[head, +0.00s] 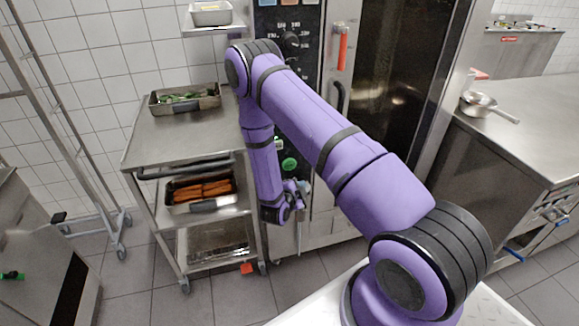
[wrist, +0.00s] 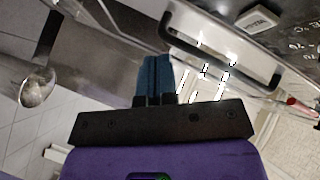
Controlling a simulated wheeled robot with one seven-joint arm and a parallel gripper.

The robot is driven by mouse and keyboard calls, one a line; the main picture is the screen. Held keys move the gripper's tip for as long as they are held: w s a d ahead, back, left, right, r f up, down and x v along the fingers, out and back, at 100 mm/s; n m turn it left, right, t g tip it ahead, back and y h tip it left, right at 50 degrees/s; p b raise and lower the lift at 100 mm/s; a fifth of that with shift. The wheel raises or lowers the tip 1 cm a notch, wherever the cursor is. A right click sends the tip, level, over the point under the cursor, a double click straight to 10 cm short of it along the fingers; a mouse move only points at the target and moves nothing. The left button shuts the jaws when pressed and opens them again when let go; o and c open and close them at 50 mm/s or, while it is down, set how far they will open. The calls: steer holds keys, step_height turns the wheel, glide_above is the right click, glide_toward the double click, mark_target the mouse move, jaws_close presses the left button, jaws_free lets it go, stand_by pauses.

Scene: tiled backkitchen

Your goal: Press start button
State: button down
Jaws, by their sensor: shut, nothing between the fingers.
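The tall oven's black control panel (head: 285,95) stands behind my arm in the head view. A round green button (head: 289,164) shows low on this panel, just right of my forearm; I cannot read any start label. My gripper (head: 304,186) is small and partly hidden by my wrist, below and a little right of the green button. In the wrist view my gripper (wrist: 157,78) has its blue fingers together, with nothing between them. The green button cannot be made out in the wrist view, and contact with the panel cannot be told.
A steel cart (head: 160,140) with trays stands left of the oven. A steel counter (head: 520,125) with a pan (head: 484,105) is at the right. Bare floor shows in front.

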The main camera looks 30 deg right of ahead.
glide_toward(296, 164)
steer(key=shift+s+d+x, duration=0.1)
steer(key=shift+s+x, duration=0.05)
steer(key=shift+x, duration=0.7)
steer(key=shift+s+d+x, duration=0.1)
steer(key=shift+s+x, duration=0.1)
steer(key=shift+x, duration=0.6)
steer(key=shift+s+d+x, duration=0.1)
steer(key=shift+s+x, duration=0.05)
steer(key=shift+x, duration=0.7)
steer(key=shift+w+f, duration=0.15)
steer(key=shift+f, duration=0.05)
steer(key=shift+w, duration=0.25)
steer(key=shift+w+d, duration=0.15)
steer(key=shift+w, duration=0.25)
stand_by(0.9)
steer(key=shift+s, duration=0.8)
steer(key=shift+s+a, duration=0.3)
steer(key=shift+s, duration=0.5)
steer(key=shift+s+a, duration=0.3)
steer(key=shift+s, duration=0.5)
steer(key=shift+s+a, duration=0.3)
steer(key=shift+s, duration=0.5)
